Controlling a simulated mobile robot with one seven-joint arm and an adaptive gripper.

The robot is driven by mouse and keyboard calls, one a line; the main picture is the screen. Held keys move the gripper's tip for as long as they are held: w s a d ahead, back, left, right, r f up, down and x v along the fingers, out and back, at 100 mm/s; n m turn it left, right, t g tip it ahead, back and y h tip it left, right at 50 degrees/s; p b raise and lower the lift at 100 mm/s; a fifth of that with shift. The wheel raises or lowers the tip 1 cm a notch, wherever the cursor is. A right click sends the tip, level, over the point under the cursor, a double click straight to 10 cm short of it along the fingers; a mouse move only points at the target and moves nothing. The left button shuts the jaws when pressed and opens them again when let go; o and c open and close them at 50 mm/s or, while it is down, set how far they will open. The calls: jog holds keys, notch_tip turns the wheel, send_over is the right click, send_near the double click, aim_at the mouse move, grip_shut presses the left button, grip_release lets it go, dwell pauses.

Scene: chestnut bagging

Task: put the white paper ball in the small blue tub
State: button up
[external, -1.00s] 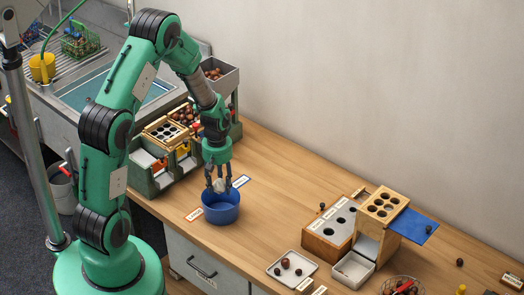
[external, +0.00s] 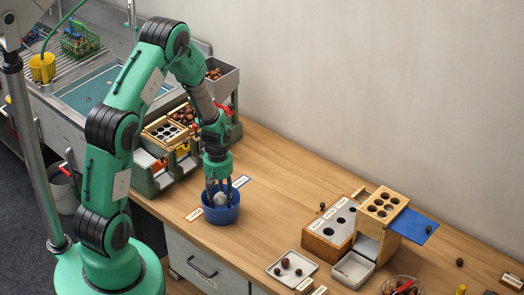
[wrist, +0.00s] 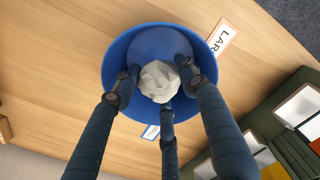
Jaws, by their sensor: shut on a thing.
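The small blue tub (external: 222,216) stands on the wooden bench in the external view. The white paper ball (external: 220,198) is at the tub's mouth, held between the fingers of my gripper (external: 218,192). In the wrist view the crumpled ball (wrist: 159,80) sits between three dark fingertips, over the round blue tub (wrist: 112,72). The fingers point down into the tub and are shut on the ball. How far the ball is above the tub's floor cannot be told.
A label starting "LAR" (wrist: 222,42) and a blue-edged label (wrist: 151,132) lie beside the tub. Green bins (external: 160,175) stand behind. A white tray with chestnuts (external: 291,267) and wooden boxes (external: 330,228) are to the right. The bench between is clear.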

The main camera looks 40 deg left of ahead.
aim_at(221, 205)
jog(key=shift+f+b, duration=0.4)
jog(key=shift+f, duration=1.45)
jog(key=shift+f, duration=0.1)
jog(key=o, duration=0.7)
jog(key=shift+o, duration=0.2)
notch_tip(221, 205, up, 12)
jog(key=shift+r+p, duration=0.15)
jog(key=shift+p, duration=0.85)
